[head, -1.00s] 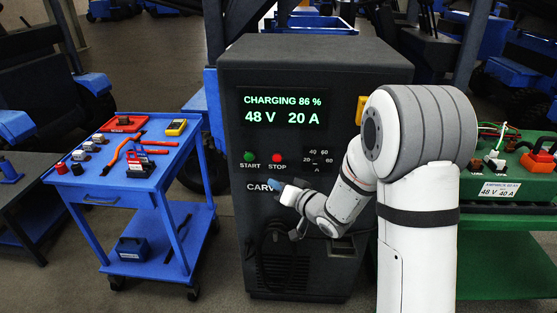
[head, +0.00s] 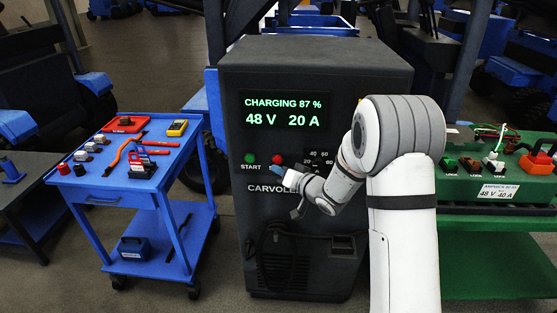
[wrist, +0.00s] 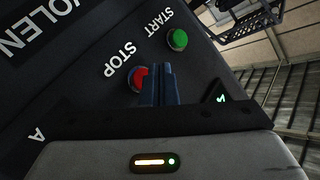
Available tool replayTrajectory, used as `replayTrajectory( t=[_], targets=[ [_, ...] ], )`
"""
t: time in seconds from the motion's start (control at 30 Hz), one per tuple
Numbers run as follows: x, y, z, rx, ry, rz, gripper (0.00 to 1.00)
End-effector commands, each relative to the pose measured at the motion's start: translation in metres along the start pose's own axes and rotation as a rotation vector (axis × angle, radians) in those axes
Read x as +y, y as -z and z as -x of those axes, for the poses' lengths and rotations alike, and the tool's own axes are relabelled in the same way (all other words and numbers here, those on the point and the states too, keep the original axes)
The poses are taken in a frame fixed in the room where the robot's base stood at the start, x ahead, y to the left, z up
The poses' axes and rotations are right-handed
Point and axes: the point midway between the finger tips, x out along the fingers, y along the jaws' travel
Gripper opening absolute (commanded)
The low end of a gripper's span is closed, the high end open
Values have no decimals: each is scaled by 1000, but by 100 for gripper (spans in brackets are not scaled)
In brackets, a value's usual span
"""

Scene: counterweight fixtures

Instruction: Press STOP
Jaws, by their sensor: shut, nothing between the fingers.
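The dark charger cabinet (head: 300,255) stands in the middle of the head view. Its screen (head: 284,110) reads CHARGING 87 %, 48 V, 20 A. The red STOP button (head: 277,159) and the green START button (head: 249,158) sit side by side below the screen. My gripper (head: 284,174) is shut and empty, its blue fingertips just below the red button and covering the STOP label. In the wrist view the shut fingers (wrist: 158,80) overlap one edge of the red button (wrist: 138,79). I cannot tell whether they touch it. The green button (wrist: 178,40) is clear of them.
A blue cart (head: 125,196) with tools and small parts stands at the left. A green bench (head: 490,230) with connectors stands at the right. A dial (head: 319,166) on the panel is partly hidden by my arm. A cable hangs on the cabinet front.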

Motion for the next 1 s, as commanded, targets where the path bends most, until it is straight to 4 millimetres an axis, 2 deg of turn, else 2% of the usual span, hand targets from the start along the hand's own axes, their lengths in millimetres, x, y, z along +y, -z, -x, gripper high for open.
replayTrajectory(
  t=[0.27,1.0],
  targets=[
    [7,7,-9,0,-2,0,0],
    [8,7,-9,1,-2,0,0]
  ],
)
